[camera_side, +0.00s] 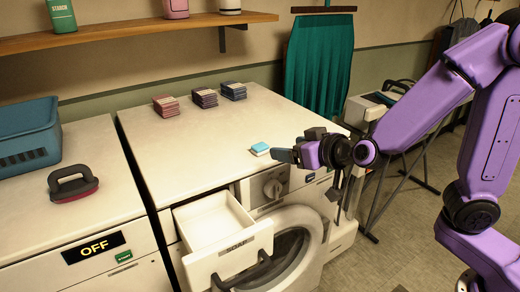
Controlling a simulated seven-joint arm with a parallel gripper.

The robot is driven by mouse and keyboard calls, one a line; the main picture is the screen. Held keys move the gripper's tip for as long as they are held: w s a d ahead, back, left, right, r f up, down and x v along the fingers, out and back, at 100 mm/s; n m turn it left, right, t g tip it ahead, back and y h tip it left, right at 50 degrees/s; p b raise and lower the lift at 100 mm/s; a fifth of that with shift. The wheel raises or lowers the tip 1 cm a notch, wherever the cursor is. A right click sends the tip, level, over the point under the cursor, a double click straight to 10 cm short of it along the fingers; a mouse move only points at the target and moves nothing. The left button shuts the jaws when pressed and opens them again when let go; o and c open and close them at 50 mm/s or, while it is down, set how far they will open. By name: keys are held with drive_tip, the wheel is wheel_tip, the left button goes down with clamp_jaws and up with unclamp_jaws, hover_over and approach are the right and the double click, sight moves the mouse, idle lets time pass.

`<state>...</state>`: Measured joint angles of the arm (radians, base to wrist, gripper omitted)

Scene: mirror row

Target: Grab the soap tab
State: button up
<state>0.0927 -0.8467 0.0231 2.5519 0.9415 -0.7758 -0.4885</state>
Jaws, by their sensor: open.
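The soap tab (260,149), a small light-blue block, lies on the white top of the washing machine (200,135) near its front right edge. My gripper (283,152) is open just to the right of the tab, with its fingers pointing left towards it. It looks empty; whether a finger touches the tab is unclear. The soap drawer (226,240), labelled SOAP, is pulled out at the front of the machine and looks empty inside.
A blue basket (28,140) and a dark brush-like thing (73,184) stand on the left unit. The middle of the top is clear.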

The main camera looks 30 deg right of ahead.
sight(261, 147)
drive_tip(key=shift+x, duration=5.85)
drive_tip(key=shift+s+f, duration=0.1)
drive_tip(key=shift+f, duration=0.05)
drive_tip(key=c, duration=1.1)
